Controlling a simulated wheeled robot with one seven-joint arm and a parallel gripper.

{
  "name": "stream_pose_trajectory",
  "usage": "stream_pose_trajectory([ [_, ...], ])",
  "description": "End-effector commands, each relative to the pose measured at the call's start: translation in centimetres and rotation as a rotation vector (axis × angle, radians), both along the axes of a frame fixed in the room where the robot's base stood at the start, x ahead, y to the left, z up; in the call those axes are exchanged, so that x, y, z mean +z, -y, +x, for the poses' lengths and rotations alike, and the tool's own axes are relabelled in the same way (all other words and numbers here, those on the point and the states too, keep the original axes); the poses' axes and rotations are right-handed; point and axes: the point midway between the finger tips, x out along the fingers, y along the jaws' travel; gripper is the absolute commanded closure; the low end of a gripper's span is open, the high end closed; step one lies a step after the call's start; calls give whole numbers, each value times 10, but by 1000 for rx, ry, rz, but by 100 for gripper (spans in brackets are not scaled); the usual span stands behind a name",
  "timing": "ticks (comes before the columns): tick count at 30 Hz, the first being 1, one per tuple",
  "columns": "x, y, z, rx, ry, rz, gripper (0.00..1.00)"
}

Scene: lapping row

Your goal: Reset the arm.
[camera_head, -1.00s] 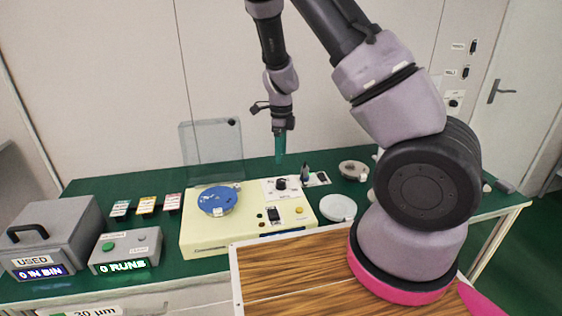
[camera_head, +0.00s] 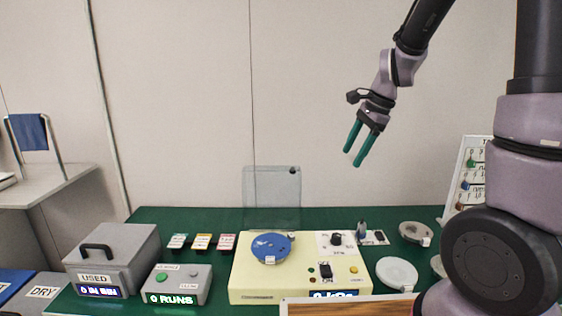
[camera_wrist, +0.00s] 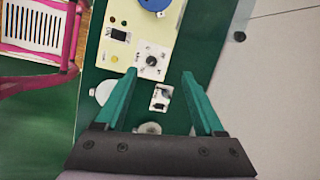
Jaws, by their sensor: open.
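My gripper (camera_head: 353,158) is raised in the air in front of the wall, above the right half of the green bench (camera_head: 200,218). Its two teal fingers are spread with nothing between them. In the wrist view my gripper (camera_wrist: 158,75) also shows open, pointing toward the bench from above. The cream lapping machine (camera_head: 300,285) with a blue disc (camera_head: 270,246) lies below and to the left of it. No object touches the fingers.
A grey USED bin (camera_head: 115,255) and a RUNS box (camera_head: 178,285) stand at the left. A clear panel (camera_head: 272,195) rises behind the machine. White dishes (camera_head: 396,272) lie at the right. The air around my gripper looks clear.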

Motion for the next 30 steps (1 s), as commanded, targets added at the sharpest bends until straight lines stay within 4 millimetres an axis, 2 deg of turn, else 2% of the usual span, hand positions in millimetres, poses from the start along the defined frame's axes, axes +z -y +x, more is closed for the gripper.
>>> stream_pose_trajectory([
  [1, 21, 5, -10, 58, 58, 3, 30],
  [6, 75, 19, -49, 286, 246, -51, 30],
  [13, 126, 37, -110, 571, 485, -237, 30],
  [18, 143, 46, -144, 726, 589, -398, 30],
  [21, 147, 48, -156, 778, 616, -459, 30],
  [30, 148, 50, -162, 812, 628, -497, 30],
])
